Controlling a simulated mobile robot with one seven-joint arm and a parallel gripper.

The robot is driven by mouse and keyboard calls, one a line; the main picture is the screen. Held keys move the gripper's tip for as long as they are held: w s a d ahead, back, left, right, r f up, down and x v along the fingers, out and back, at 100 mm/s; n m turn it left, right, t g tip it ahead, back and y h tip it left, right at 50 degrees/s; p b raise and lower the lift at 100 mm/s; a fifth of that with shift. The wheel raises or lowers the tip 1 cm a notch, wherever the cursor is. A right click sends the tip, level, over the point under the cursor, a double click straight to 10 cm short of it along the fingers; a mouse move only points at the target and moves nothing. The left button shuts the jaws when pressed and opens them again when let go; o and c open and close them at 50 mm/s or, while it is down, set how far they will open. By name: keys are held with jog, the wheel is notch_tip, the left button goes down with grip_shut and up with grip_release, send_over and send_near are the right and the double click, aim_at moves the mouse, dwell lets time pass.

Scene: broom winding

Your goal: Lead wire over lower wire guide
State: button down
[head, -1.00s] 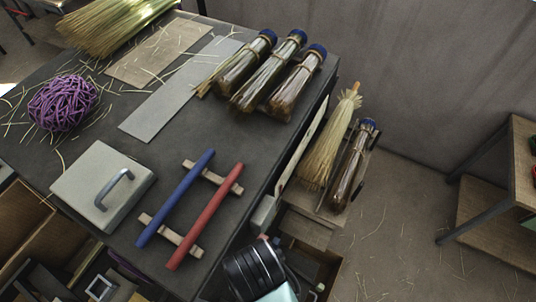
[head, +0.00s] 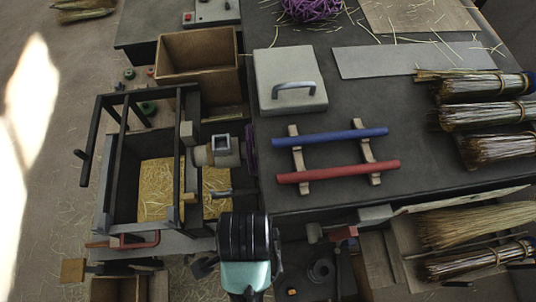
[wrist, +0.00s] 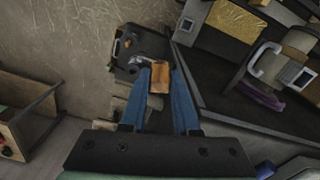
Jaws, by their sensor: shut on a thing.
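In the wrist view my gripper (wrist: 160,90) has two blue fingers shut on a small orange-brown piece (wrist: 159,79) at their tips. A thin pale curved strand or rod lies just beyond the left fingertip; I cannot tell whether it is the wire. My gripper is hidden in the head view behind my black and teal arm. The winding machine (head: 183,168) is a dark frame at the left of the head view, with a purple disc (head: 251,152) on its right side. The purple part also shows in the wrist view (wrist: 262,97). I cannot make out the lower wire guide for certain.
The dark bench (head: 400,105) holds a grey block with a handle (head: 290,92), blue (head: 330,137) and red (head: 338,172) rods on wooden rests, and straw bundles (head: 490,116) at right. A brown open box (head: 197,65) stands behind the machine. Bare floor lies left.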

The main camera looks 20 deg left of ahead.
notch_tip(320, 180, down, 20)
jog(key=b, duration=1)
jog(key=shift+f, duration=0.25)
dwell(0.4)
